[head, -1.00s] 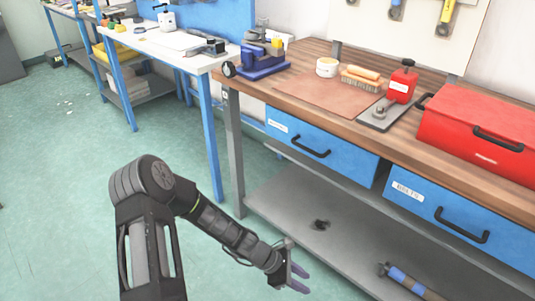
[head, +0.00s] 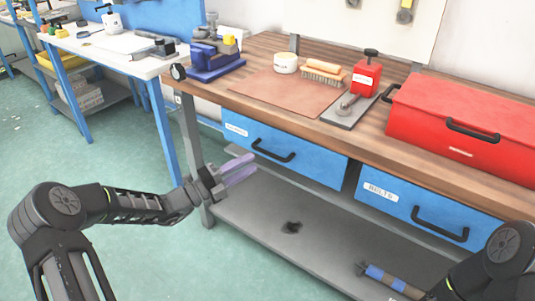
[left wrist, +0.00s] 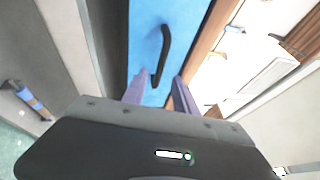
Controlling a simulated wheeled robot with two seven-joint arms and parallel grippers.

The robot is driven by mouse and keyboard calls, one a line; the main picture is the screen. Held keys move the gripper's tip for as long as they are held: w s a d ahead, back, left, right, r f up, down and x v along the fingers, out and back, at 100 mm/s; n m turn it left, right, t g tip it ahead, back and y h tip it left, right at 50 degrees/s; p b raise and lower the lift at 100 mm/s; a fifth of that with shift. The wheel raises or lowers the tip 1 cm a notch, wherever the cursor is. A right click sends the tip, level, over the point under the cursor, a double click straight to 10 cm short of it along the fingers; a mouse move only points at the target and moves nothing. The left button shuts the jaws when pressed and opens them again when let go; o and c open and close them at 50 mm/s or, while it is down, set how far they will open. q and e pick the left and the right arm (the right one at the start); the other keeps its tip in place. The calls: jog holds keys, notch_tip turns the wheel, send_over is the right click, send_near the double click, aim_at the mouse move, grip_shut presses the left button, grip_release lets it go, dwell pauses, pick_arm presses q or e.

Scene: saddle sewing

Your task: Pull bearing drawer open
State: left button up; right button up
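The bearing drawer (head: 295,154) is the left blue drawer under the wooden bench top, with a black bar handle (head: 273,151) and a small white label too blurred to read for sure. It looks shut. My left gripper (head: 238,168) is in front of the drawer, a little left of and below the handle, and apart from it. Its purple fingers are open and empty. In the left wrist view the handle (left wrist: 165,55) stands ahead of the fingers (left wrist: 158,92), in front of the blue drawer face. My right arm shows at the lower right; its gripper is out of view.
A second blue drawer (head: 420,210), labelled BELTS, is to the right. The lower shelf (head: 260,215) holds a few small items.

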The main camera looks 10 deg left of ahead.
aim_at(268, 152)
pick_arm(q)
jog(key=b+x, duration=0.1)
jog(key=x, duration=0.6)
jog(key=shift+w+d, duration=0.1)
jog(key=shift+d, duration=0.05)
jog(key=shift+c, duration=0.4)
grip_shut()
dwell(0.9)
